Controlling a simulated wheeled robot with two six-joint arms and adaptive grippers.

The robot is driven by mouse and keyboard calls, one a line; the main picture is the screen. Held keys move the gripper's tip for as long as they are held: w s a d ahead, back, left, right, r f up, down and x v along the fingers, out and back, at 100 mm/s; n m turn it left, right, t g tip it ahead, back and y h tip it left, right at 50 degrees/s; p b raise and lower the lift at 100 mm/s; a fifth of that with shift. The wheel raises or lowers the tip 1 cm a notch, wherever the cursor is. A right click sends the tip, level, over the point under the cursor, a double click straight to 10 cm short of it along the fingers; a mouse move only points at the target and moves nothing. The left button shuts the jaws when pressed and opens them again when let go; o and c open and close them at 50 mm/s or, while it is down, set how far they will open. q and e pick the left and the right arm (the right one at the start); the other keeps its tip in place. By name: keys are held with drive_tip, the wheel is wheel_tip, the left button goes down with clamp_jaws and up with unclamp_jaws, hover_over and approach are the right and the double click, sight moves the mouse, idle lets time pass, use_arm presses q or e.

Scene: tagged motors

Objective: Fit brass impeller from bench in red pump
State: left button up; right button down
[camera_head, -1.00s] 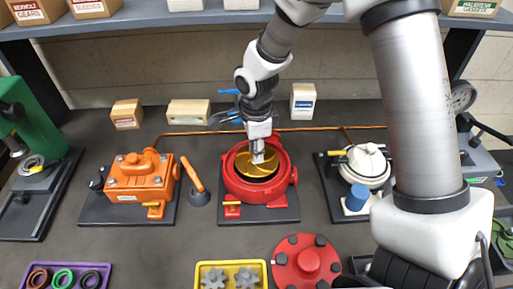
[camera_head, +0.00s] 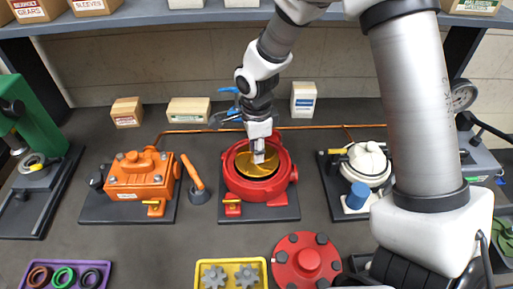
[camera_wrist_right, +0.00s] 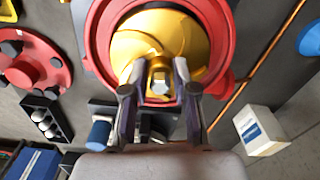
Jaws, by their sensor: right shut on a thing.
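The red pump (camera_head: 236,182) stands open on a dark base plate in the middle of the bench. The brass impeller (camera_head: 247,168) is inside its round opening; the wrist view also shows the impeller (camera_wrist_right: 185,38) within the red rim (camera_wrist_right: 98,30). My right gripper (camera_head: 258,155) reaches down into the pump from above. Its fingers (camera_wrist_right: 158,88) are shut on the impeller's central hub. I cannot tell whether the impeller touches the pump's floor. The red pump cover (camera_head: 309,262) with dark bolts lies on the bench in front. My left gripper is not in view.
An orange pump (camera_head: 142,178) and an orange-handled tool (camera_head: 193,176) stand left of the red pump. A white pump (camera_head: 368,160) stands right. A yellow tray (camera_head: 231,262) of gears and a purple tray (camera_head: 104,265) of rings are in front. A copper pipe (camera_head: 310,129) runs behind.

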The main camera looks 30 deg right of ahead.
drive_tip(key=shift+f+b, duration=1.95)
drive_tip(key=shift+f, duration=0.65)
drive_tip(key=c, duration=0.8)
unclamp_jaws()
wheel_tip(320, 180, up, 6)
drive_tip(key=p, duration=0.5)
wheel_tip(320, 180, up, 12)
